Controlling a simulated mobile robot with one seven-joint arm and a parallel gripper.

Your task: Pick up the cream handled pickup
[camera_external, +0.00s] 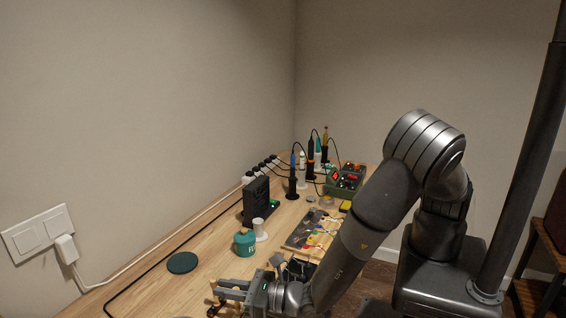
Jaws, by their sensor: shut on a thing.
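My gripper (222,299) is low in the external view, at the bottom edge over the near part of the wooden bench. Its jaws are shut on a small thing. A little tan and dark detail shows at the fingertips, and it looks like part of the cream handled pickup, but it is too small and too cut off by the picture edge to be sure. No other cream handled pickup can be made out on the bench.
Several upright tools and a green case (345,181) stand at the back.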

